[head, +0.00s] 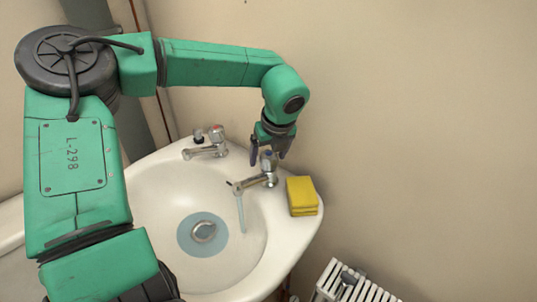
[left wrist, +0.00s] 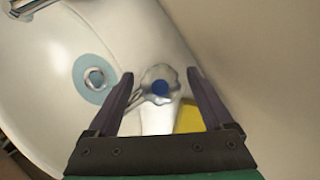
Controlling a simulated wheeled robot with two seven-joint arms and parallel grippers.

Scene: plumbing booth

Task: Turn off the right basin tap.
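The right basin tap (head: 262,178) is a chrome tap with a blue-marked handle (left wrist: 160,85) on the basin's right rim. A thin stream of water (head: 241,213) runs from its spout into the basin. My left gripper (head: 268,153) comes down from above onto this tap. In the left wrist view its fingers (left wrist: 159,78) are open, one on each side of the handle, with a visible gap on both sides. The handle is partly hidden by the fingers in the head view. My right gripper is not in view.
The white basin (head: 150,195) has a bluish pool around the drain (head: 203,231). The left tap (head: 207,145), with a red mark, stands further back. A yellow sponge (head: 302,195) lies close beside the right tap. A white radiator (head: 350,285) stands at lower right, near the wall.

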